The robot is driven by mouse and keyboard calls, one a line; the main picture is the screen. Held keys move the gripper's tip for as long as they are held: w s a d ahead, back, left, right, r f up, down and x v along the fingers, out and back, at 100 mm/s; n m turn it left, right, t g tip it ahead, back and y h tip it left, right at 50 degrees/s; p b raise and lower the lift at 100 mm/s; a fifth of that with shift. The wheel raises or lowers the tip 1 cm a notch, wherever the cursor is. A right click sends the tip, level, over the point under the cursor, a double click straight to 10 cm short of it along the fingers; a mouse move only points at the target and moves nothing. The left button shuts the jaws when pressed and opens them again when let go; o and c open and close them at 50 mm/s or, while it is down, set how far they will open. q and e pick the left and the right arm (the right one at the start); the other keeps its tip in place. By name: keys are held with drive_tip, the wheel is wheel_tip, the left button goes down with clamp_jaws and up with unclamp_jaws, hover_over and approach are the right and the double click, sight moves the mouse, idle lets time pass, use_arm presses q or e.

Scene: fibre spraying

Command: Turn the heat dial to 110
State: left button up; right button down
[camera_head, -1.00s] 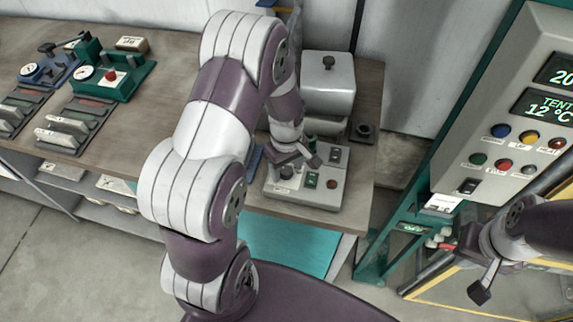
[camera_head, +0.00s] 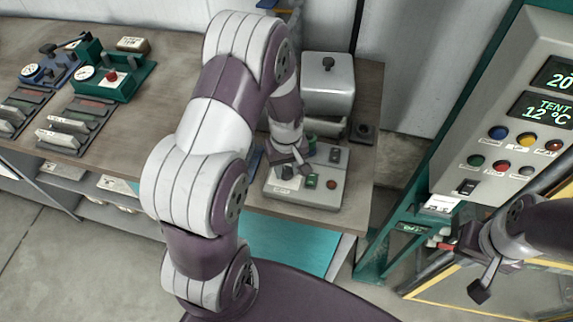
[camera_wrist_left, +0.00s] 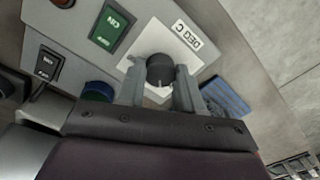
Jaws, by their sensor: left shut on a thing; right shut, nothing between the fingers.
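The heat dial is a black round knob (camera_wrist_left: 160,70) on a white plate marked "DEG C" on a grey control box (camera_head: 312,192). In the left wrist view my left gripper (camera_wrist_left: 160,82) has one finger on each side of the knob and is shut on it. In the head view my left gripper (camera_head: 290,168) is low over the box and largely covers the dial. The dial's pointer and scale numbers cannot be read. My right gripper (camera_head: 481,291) is shut and empty at the lower right, away from the box.
A green switch (camera_wrist_left: 112,30) marked "ON" sits beside the dial. A grey lidded container (camera_head: 328,88) stands behind the box. The upright panel (camera_head: 495,145) at right shows "TENT 12 °C". Green and blue devices (camera_head: 112,78) sit at the left of the bench.

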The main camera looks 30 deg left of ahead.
sight(286, 171)
use_arm(q)
drive_tip(key=m+p, duration=0.1)
drive_tip(key=m, duration=0.5)
drive_tip(key=shift+r+m, duration=0.1)
drive_tip(key=shift+m, duration=0.2)
drive_tip(key=m+p, duration=0.1)
drive_tip(key=m, duration=0.4)
drive_tip(key=shift+m, duration=0.4)
drive_tip(key=o, duration=1)
drive_tip(key=shift+o, duration=0.2)
drive_tip(key=shift+w+r, duration=0.1)
drive_tip(key=shift+r, duration=0.25)
wheel_tip(286, 171, up, 12)
drive_tip(key=b, duration=0.1)
